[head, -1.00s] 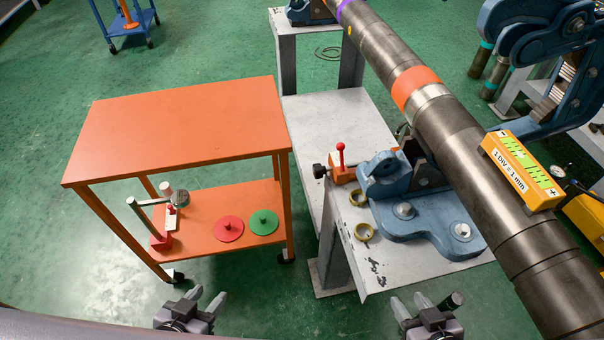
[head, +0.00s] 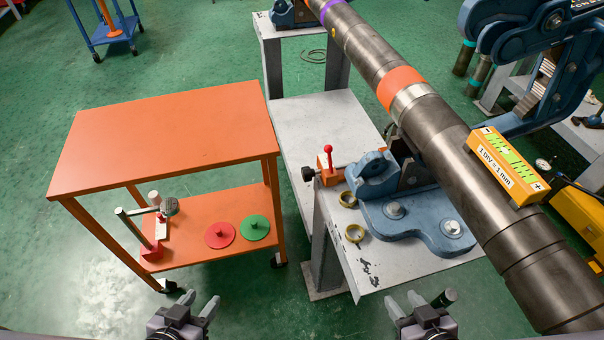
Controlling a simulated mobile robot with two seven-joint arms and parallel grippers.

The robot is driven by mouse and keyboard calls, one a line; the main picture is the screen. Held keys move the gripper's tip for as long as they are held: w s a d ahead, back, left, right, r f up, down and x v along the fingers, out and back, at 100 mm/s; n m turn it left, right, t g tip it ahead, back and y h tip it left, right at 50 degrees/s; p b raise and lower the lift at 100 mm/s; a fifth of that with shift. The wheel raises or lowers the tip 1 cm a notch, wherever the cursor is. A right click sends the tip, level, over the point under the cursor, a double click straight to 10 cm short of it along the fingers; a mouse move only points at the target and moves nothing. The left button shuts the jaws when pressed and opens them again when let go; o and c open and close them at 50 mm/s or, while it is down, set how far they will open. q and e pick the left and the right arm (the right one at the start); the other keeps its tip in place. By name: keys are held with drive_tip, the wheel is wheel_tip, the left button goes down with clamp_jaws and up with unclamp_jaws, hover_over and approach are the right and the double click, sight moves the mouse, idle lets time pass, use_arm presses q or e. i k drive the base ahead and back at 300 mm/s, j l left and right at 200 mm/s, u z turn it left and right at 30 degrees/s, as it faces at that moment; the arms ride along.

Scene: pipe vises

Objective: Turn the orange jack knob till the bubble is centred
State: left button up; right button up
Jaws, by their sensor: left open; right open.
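The orange jack (head: 328,175) sits on the grey stand beside the blue vise base, with a black knob (head: 308,173) on its left side and a red-balled lever (head: 328,155) on top. A yellow level (head: 505,172) marked "1 DIV = 1 mm" lies on the large steel pipe (head: 455,135). Its green vial (head: 510,159) is visible, but the bubble's position is too small to tell. My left gripper (head: 199,304) is open and empty at the bottom, well below the orange cart. My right gripper (head: 405,302) is open and empty below the stand, apart from the jack.
Green floor is clear between cart and grippers.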

sight(308, 174)
drive_tip(key=k+j, duration=0.1)
drive_tip(key=j, duration=0.45)
drive_tip(key=i+j+z, duration=0.1)
drive_tip(key=j, duration=0.25)
drive_tip(key=i+j, duration=0.2)
drive_tip(key=j, duration=0.2)
drive_tip(key=l+z, duration=0.05)
